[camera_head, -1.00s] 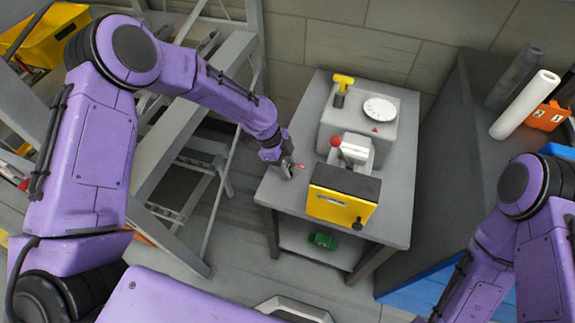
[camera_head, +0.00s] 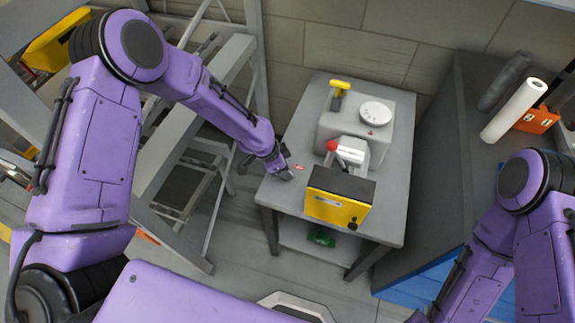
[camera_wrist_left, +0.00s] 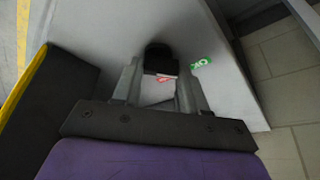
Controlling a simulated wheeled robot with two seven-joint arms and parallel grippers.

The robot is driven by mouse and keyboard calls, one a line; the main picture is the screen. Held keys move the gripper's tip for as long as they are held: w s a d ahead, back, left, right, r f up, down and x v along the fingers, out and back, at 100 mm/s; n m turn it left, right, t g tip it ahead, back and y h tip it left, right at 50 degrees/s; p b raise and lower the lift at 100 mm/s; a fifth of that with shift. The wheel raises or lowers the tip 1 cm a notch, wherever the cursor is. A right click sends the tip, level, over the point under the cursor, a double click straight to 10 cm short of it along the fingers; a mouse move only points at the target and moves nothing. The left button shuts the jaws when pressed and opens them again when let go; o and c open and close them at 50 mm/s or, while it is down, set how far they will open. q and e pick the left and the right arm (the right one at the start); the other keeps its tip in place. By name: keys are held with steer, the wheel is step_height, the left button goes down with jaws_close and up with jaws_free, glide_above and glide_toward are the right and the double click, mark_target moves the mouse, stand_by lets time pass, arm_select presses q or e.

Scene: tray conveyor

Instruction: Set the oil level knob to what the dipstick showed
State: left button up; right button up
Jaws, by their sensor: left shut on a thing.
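My left gripper (camera_head: 285,172) is at the left edge of the grey table, low over its top. In the left wrist view its fingers (camera_wrist_left: 158,85) are shut on a black rounded piece (camera_wrist_left: 158,56), which may be a knob; I cannot tell for sure. A red and white label (camera_wrist_left: 167,79) shows beside it, and a green label (camera_wrist_left: 201,63) that seems to read OK lies to its right. A grey block (camera_head: 340,125) on the table carries a white round dial (camera_head: 376,113) and a yellow-handled dipstick (camera_head: 340,86), standing in it. My right gripper is out of view.
A yellow and black box (camera_head: 337,207) with a small black knob (camera_head: 352,226) stands at the table's front. A red ball (camera_head: 332,145) tops a lever behind it. A grey ladder-like frame (camera_head: 205,100) is left; a dark bench (camera_head: 455,130) is right.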

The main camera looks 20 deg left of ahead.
arm_select(q)
steer(key=shift+a+n, duration=0.2)
steer(key=shift+n, duration=0.5)
steer(key=shift+s+p, duration=0.1)
steer(key=shift+p, duration=0.2)
steer(key=o, duration=1.1)
steer(key=shift+c, duration=0.2)
steer(key=shift+r, duration=0.15)
steer(key=v, duration=1)
steer(key=shift+s, duration=0.4)
steer(key=shift+d, duration=0.1)
